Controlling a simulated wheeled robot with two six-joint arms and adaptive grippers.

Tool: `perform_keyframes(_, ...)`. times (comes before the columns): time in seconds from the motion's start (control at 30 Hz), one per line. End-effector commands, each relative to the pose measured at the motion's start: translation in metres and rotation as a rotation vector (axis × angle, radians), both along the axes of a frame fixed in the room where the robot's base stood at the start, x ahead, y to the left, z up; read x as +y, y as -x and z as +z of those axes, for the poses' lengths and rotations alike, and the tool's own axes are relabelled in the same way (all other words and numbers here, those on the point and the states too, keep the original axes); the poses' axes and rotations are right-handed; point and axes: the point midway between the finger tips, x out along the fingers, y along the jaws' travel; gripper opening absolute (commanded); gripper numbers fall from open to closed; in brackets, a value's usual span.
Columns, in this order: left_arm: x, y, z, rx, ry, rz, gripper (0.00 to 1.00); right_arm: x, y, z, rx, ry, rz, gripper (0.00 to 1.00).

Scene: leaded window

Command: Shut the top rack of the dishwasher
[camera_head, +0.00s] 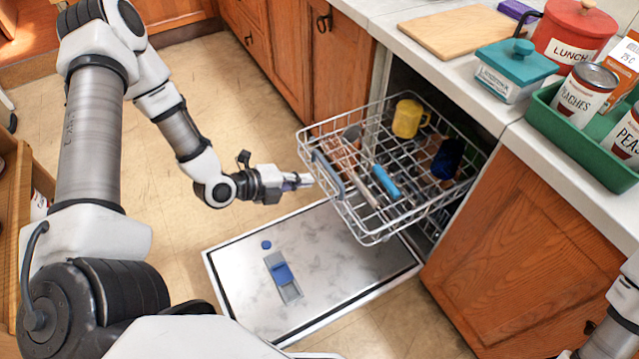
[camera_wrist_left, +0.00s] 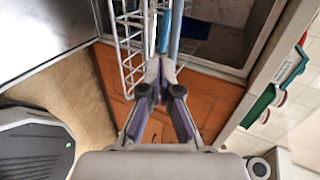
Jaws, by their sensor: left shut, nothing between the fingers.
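The top rack (camera_head: 375,235) is a white wire basket pulled out of the dishwasher over its lowered door (camera_head: 345,280). It holds a yellow mug (camera_head: 408,118), a dark blue cup (camera_head: 447,158), a blue-handled utensil (camera_head: 385,182) and other items. A grey-blue handle (camera_head: 328,173) sits on its front side. My left gripper (camera_head: 307,180) is shut and empty, with its tips close to the rack's front by the handle; I cannot tell if they touch. In the left wrist view, its closed fingers (camera_wrist_left: 160,72) point at the white rack wires (camera_wrist_left: 130,45). My right gripper is out of view.
The door's inner face has a blue-lidded detergent compartment (camera_head: 283,277). Wooden cabinets (camera_head: 515,255) flank the dishwasher. The counter above holds a cutting board (camera_head: 468,32), a teal-lidded box (camera_head: 515,70) and a green tray (camera_head: 590,150) with cans. Tiled floor (camera_head: 230,110) lies clear behind my left arm.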

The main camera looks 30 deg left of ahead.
Motion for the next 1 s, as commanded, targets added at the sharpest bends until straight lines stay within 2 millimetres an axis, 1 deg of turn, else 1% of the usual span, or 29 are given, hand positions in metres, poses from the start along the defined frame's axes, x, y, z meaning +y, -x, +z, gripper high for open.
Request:
perform_keyframes(0.03,-0.006,-0.007,-0.009,-0.002,-0.005,-0.008,0.0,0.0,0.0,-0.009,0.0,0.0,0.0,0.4)
perform_keyframes(0.1,-0.012,-0.018,-0.008,-0.002,-0.004,-0.007,0.0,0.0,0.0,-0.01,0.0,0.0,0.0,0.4)
perform_keyframes(0.23,-0.02,-0.033,-0.01,-0.002,-0.002,-0.004,0.0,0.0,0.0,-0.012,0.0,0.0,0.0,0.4)
perform_keyframes(0.4,-0.023,-0.039,-0.01,-0.001,0.001,0.0,0.0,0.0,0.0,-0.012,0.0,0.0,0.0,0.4)
perform_keyframes(0.77,-0.024,-0.04,-0.01,-0.001,0.001,0.0,0.0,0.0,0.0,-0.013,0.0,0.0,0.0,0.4)
perform_keyframes(0.87,-0.027,-0.045,-0.011,-0.001,0.0,-0.001,0.0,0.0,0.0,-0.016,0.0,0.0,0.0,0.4)
perform_keyframes(1.0,-0.035,-0.059,-0.013,-0.002,-0.002,-0.004,0.0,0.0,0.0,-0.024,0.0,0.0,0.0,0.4)
